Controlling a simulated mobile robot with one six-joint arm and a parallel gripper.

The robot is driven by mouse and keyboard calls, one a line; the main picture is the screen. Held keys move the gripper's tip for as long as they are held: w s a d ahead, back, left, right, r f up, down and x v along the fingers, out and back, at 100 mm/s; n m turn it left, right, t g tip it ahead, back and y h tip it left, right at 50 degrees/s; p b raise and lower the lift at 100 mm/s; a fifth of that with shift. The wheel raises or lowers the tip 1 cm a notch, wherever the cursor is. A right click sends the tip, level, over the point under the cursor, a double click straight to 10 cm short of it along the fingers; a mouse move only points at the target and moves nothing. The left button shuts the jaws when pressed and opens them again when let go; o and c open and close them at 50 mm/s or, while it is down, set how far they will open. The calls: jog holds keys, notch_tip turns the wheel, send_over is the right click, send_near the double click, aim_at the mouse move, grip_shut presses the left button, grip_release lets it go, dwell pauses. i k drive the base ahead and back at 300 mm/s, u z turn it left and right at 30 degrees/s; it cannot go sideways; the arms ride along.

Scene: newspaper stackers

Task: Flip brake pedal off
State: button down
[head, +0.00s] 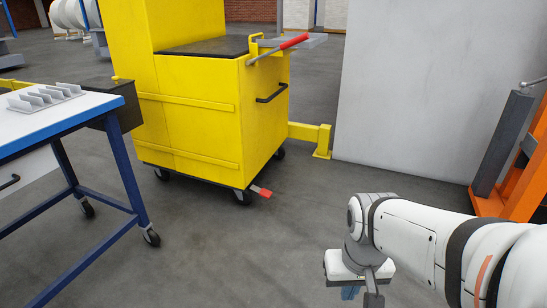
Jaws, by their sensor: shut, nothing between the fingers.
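The small red brake pedal (262,191) sticks out beside the front caster of the yellow cart (208,118), low near the floor. It is tilted, its red end pointing down to the right. My gripper (360,291) hangs at the lower right, on the near side of the cart. It is shut and empty, well apart from the pedal. Its fingertips show only partly at this angle.
A red-handled lever (293,41) juts from the cart's top. A blue-framed table (66,129) on casters stands at left. A grey panel (405,95) and an orange frame (521,170) stand at right. The floor between my gripper and the pedal is clear.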

aim_at(266, 193)
jog(key=z, duration=0.15)
jog(key=i, duration=1.25)
jog(key=u, duration=0.5)
jog(key=i, duration=0.65)
jog(key=u, duration=0.55)
jog(key=k, duration=0.95)
jog(key=u, duration=0.15)
jog(key=i, duration=0.95)
jog(key=z, duration=0.05)
